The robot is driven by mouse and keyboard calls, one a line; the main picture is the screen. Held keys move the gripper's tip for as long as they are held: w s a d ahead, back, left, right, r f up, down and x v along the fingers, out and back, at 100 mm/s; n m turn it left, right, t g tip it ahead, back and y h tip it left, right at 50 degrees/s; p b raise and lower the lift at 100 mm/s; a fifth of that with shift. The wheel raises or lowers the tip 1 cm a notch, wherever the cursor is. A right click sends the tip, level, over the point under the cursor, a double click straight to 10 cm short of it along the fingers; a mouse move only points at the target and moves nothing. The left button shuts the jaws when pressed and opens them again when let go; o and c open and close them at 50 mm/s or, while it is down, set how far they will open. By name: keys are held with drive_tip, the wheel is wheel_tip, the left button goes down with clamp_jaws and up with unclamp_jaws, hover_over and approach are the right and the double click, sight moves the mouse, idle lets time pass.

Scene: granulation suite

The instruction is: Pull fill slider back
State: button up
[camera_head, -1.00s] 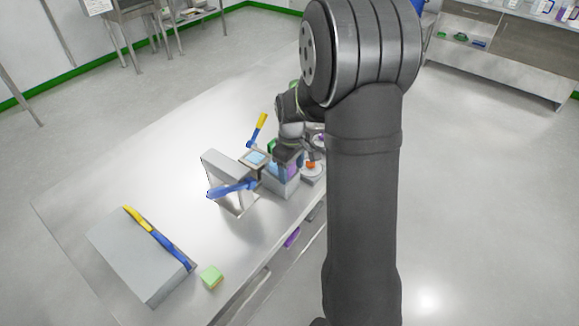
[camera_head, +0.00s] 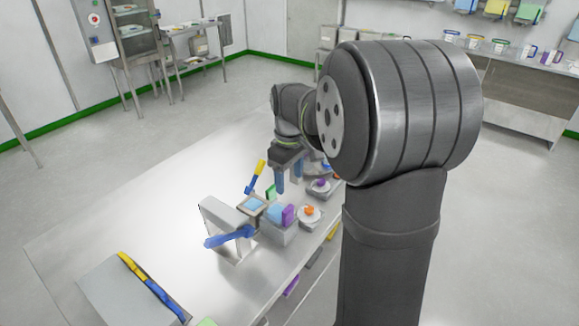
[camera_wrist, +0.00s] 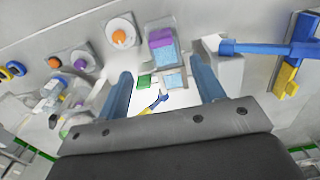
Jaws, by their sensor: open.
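A grey block unit (camera_head: 279,236) on the bench carries a light-blue part and a purple piece (camera_head: 288,215), which look like the fill slider; I cannot tell its exact travel. The purple piece (camera_wrist: 161,38) also shows in the wrist view, beyond and between my fingers, with a light-blue face below it. My gripper (camera_head: 289,188) has two blue fingers pointing down. It is open and empty, raised above and behind the block unit and apart from it. In the wrist view my gripper (camera_wrist: 160,70) has its fingers spread wide, with nothing between them.
A grey press-like stand (camera_head: 226,228) with a blue lever is left of the unit. A yellow-and-blue lever (camera_head: 256,177) stands behind it. Orange (camera_head: 309,210) and purple (camera_head: 320,183) knobs sit to the right. A grey box (camera_head: 120,292) lies front left.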

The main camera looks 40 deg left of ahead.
sight(289, 208)
drive_tip(key=shift+r, duration=1.55)
drive_tip(key=shift+f, duration=0.15)
wheel_tip(289, 208, down, 17)
drive_tip(key=shift+a+f, duration=0.1)
drive_tip(key=shift+f, duration=0.05)
